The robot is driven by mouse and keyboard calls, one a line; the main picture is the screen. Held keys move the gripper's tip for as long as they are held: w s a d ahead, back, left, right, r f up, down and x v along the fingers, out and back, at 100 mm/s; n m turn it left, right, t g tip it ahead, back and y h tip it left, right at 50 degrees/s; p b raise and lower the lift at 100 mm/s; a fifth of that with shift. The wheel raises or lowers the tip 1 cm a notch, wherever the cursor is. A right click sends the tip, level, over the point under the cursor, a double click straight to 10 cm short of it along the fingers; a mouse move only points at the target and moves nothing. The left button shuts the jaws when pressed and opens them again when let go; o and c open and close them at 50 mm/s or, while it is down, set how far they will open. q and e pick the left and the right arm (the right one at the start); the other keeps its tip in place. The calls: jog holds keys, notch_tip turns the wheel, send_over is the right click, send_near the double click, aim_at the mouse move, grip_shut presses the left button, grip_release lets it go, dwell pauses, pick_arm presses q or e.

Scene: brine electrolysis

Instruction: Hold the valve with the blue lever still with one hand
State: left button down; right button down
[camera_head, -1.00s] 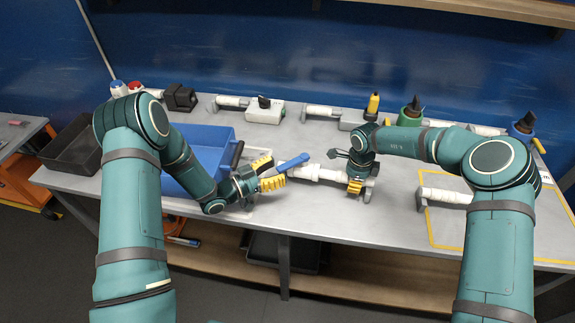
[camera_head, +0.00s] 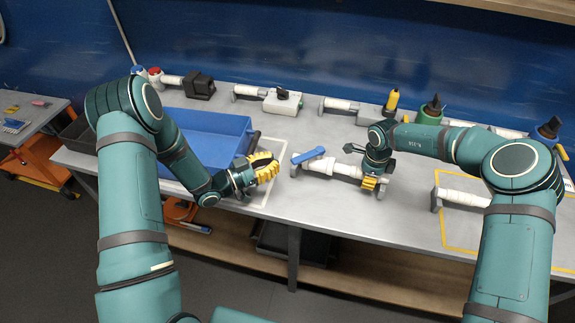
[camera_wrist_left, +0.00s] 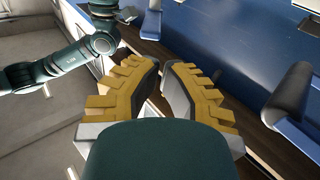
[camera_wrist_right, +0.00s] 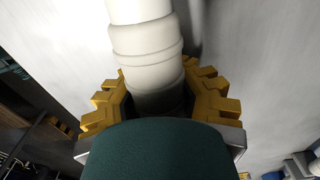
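The valve with the blue lever is a white pipe piece (camera_head: 340,170) lying on the grey table on small grey supports. Its blue lever (camera_head: 308,155) is at the left end. My right gripper (camera_head: 371,184) is around the right part of the pipe; in the right wrist view the white pipe (camera_wrist_right: 150,55) sits between its yellow fingers, with the contact partly hidden by the gripper body. My left gripper (camera_head: 266,168) is left of the lever, apart from it. In the left wrist view its fingers (camera_wrist_left: 165,68) are apart with nothing between them.
A blue bin (camera_head: 205,140) stands left, behind my left gripper. Other pipe pieces, with a black box (camera_head: 199,85), a white box (camera_head: 283,102) and a green part (camera_head: 430,110), line the back. Another white pipe (camera_head: 462,197) lies right, in a yellow-outlined area.

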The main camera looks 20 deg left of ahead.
pick_arm(q)
jog(key=w+d+r+n+t+y, duration=0.7)
jog(key=w+r, duration=0.3)
jog(key=r, duration=0.3)
jog(key=s+d+f+n+g+y, duration=0.1)
jog(key=d+f+n+y, duration=0.1)
jog(key=d+y, duration=0.1)
jog(key=s+d+f+n+y, duration=0.1)
jog(key=d+f+n+y, duration=0.2)
jog(key=y, duration=0.1)
jog(key=s+d+f+n+g+y, duration=0.1)
jog(key=d+f+n+y, duration=0.2)
jog(key=shift+s+d+f+g+y, duration=0.2)
jog(key=shift+d+g+y, duration=0.1)
jog(key=shift+d+y, duration=0.1)
jog(key=s+d+f+n+g+y, duration=0.1)
jog(key=s+d+f+g+y, duration=0.15)
jog(key=s+y, duration=0.2)
jog(key=n+g+y, duration=0.2)
jog(key=y, duration=0.1)
send_near(308, 156)
jog(key=a+x, duration=0.1)
jog(key=x, duration=0.6)
jog(key=shift+s+a, duration=0.15)
jog(key=shift+s, duration=0.05)
